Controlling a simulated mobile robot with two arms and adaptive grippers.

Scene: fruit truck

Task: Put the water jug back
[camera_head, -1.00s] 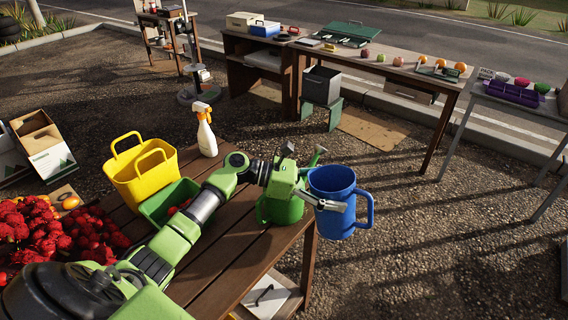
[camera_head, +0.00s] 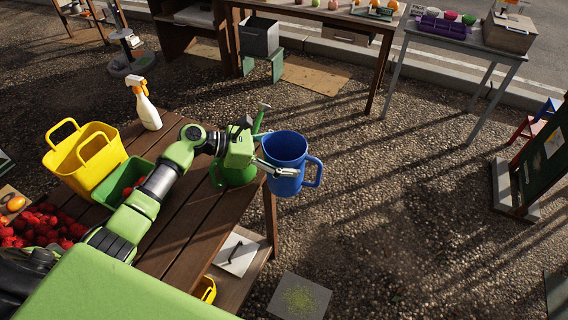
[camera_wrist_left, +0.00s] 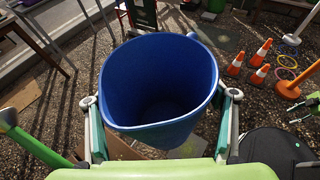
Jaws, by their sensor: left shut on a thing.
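The blue water jug (camera_head: 287,149) is held in my left gripper (camera_head: 272,169), upright, at the right edge of the wooden table (camera_head: 178,200). In the left wrist view, the jug (camera_wrist_left: 160,85) is seen from above, open and dark inside, with the two fingers (camera_wrist_left: 160,122) of my left gripper on either side of its wall. The jug's handle points right in the head view. A green watering can (camera_head: 233,172) stands on the table behind the gripper and is partly hidden by it.
Yellow baskets (camera_head: 84,160), a green bin (camera_head: 122,182) and a white spray bottle (camera_head: 146,108) stand on the table. A grey table (camera_head: 462,42) with a purple tray (camera_head: 442,27) is at the back right. Orange cones (camera_wrist_left: 259,50) show in the wrist view.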

